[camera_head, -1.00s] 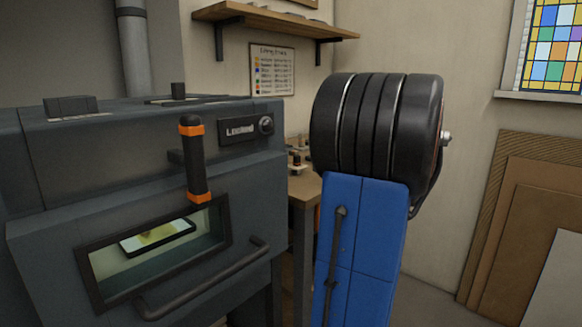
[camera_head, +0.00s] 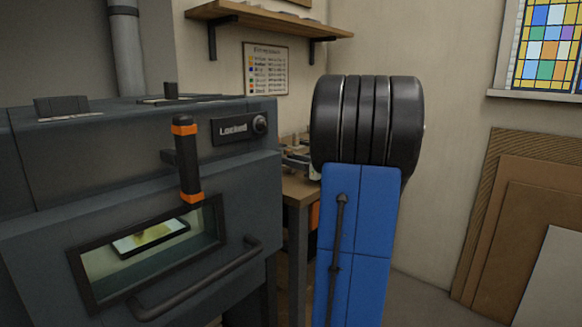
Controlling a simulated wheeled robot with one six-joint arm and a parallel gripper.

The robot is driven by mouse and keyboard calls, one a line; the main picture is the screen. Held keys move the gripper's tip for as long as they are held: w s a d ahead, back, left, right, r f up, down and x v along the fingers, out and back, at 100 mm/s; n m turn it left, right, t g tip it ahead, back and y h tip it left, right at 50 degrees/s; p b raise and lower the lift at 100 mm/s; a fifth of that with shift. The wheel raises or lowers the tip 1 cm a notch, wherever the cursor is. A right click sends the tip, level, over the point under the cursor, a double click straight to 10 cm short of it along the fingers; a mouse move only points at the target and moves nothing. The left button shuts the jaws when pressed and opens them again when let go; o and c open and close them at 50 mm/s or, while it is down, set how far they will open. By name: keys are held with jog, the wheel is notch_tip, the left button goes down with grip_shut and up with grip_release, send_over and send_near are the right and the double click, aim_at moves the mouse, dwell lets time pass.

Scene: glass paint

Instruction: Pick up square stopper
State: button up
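A dark grey kiln-like cabinet (camera_head: 60,170) fills the left side.
The cabinet has a "Locked" label (camera_head: 236,128), a black lever with orange bands (camera_head: 187,160), a window with a lit panel inside, and a bar handle (camera_head: 200,282). A wooden workbench (camera_head: 299,190) with small items stands behind my arm. Boards (camera_head: 520,215) lean on the right wall.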

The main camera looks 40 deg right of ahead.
jog(key=shift+w+a, duration=0.2)
jog(key=shift+w, duration=1)
jog(key=shift+w+a, duration=0.15)
jog(key=shift+w, duration=1)
grip_shut()
notch_tip(320, 180, up, 13)
